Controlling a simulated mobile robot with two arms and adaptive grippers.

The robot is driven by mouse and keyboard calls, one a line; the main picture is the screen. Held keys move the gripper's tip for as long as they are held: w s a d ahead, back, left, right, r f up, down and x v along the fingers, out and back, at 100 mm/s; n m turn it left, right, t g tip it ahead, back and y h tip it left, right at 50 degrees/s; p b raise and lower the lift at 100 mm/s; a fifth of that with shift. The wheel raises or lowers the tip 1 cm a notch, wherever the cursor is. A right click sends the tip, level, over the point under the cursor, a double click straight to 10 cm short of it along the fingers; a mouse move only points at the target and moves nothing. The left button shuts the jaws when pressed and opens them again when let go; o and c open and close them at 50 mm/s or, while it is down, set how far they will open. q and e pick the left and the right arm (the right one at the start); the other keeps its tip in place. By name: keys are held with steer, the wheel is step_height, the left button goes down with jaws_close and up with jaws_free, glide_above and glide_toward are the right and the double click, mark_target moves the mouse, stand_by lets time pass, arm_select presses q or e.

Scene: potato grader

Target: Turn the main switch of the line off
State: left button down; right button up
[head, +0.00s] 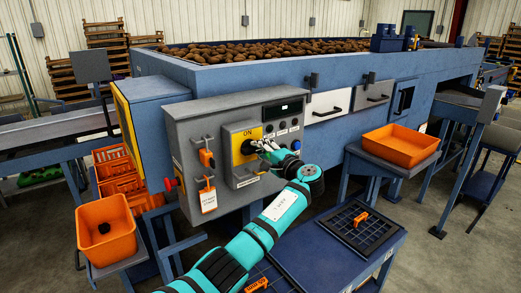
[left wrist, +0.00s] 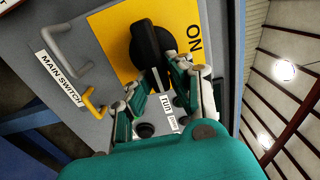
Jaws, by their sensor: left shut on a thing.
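The main switch is a black rotary knob on a yellow plate (head: 238,133) marked ON, on the front of the grey control box (head: 190,122). The knob (left wrist: 150,55) shows large in the left wrist view, with a MAIN SWITCH label (left wrist: 61,78) beside the plate. My left gripper (head: 259,147) reaches the knob from the right in the head view. Its fingers (left wrist: 160,85) are shut on the knob's near part and hide some of it. I cannot tell for sure which way the knob points. My right gripper is not in view.
An orange padlock (head: 207,157) and a tag (head: 208,199) hang left of the switch. A red button (head: 169,184) sticks out from the box's left side. Orange crates (head: 106,230) stand at left; an orange tray (head: 401,144) stands at right. A blue table (head: 325,262) is below.

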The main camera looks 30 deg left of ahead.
arm_select(q)
steer(key=c, duration=1.2)
jaws_free()
steer(key=shift+d, duration=0.1)
steer(key=shift+c, duration=0.2)
steer(key=v, duration=1.2)
steer(key=shift+f, duration=0.25)
